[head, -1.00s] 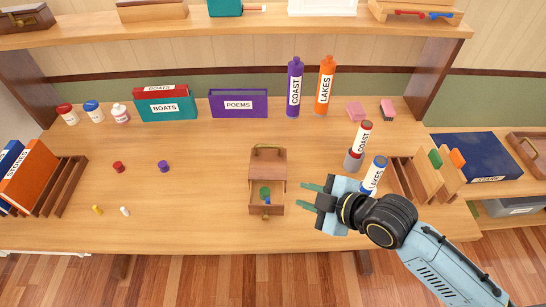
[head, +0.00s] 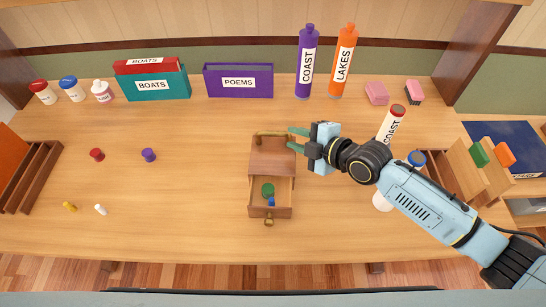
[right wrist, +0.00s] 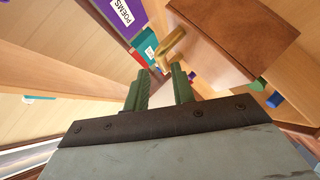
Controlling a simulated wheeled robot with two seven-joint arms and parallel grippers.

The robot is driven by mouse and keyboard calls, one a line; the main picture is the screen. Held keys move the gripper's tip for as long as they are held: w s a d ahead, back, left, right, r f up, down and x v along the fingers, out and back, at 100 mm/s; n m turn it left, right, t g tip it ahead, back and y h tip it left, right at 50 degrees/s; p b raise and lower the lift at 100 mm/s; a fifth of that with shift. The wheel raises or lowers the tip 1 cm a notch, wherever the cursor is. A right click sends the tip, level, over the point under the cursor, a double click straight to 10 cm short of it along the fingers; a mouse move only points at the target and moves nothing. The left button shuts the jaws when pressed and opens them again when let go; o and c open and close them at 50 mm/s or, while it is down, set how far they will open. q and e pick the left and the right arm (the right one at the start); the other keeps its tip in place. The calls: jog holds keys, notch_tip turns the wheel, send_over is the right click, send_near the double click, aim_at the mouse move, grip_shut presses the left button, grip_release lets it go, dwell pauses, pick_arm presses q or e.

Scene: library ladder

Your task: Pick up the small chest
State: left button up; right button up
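The small chest (head: 272,157) is a brown wooden box on the table, with a brass handle (head: 271,134) on its top. Its drawer (head: 283,197) is pulled out toward me and holds a green piece (head: 267,189) and a blue piece (head: 271,201). My right gripper (head: 296,140) is open, its green fingers pointing left, close to the right end of the handle. In the right wrist view, the handle (right wrist: 170,42) lies just beyond the parted fingertips (right wrist: 160,72), with nothing held. My left gripper is not in view.
A purple POEMS box (head: 238,81) and a teal BOATS box (head: 158,86) stand at the back. Purple COAST (head: 304,85) and orange LAKES (head: 342,82) bottles stand behind my gripper. A red-capped bottle (head: 391,124) is partly behind my arm. The table left of the chest is mostly clear.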

aim_at(284, 135)
jog(key=shift+w+a+f, duration=0.2)
jog(key=shift+w+a, duration=0.15)
jog(key=x, duration=0.4)
jog(key=shift+w+f+b, duration=0.1)
jog(key=shift+f+b, duration=0.15)
jog(key=shift+b, duration=0.05)
jog(key=shift+w+a+f, duration=0.1)
jog(key=shift+w+a, duration=0.05)
jog(key=shift+a, duration=0.1)
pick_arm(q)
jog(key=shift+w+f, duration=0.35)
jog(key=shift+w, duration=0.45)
pick_arm(e)
jog(key=shift+w, duration=0.1)
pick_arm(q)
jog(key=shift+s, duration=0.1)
pick_arm(e)
grip_shut()
